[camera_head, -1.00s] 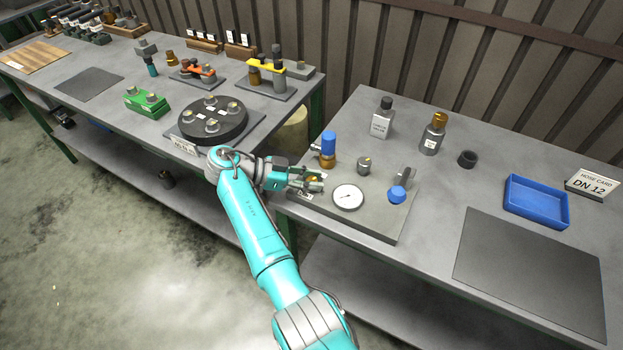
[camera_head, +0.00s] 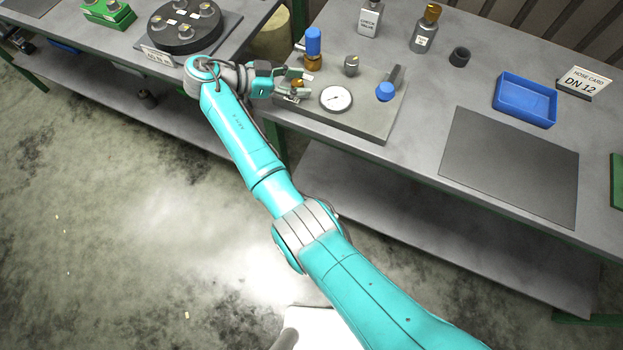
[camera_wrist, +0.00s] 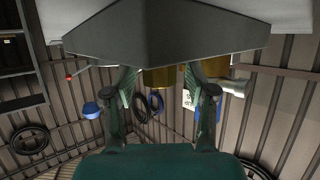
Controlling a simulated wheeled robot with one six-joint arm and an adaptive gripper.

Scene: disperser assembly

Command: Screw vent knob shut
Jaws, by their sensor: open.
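The grey base plate (camera_head: 372,120) of the valve set lies at the left front of the right table. It bears a white round gauge (camera_head: 336,98), a brass valve with a blue cap (camera_head: 313,42), a small grey knob (camera_head: 351,66) and a blue knob (camera_head: 385,91). My gripper (camera_head: 298,85) is at the plate's left edge, left of the gauge, with its fingers apart. A small brass part, perhaps the vent knob, shows among the fingers, partly hidden. In the wrist view a brass cylinder (camera_wrist: 157,78) shows between the open fingers; contact cannot be told.
Behind the plate stand a white-labelled bottle (camera_head: 369,18), a brass-topped bottle (camera_head: 425,30) and a dark ring (camera_head: 460,56). A blue tray (camera_head: 525,100) and a dark mat (camera_head: 510,165) lie to the right. A round black fixture (camera_head: 185,38) is on the left table.

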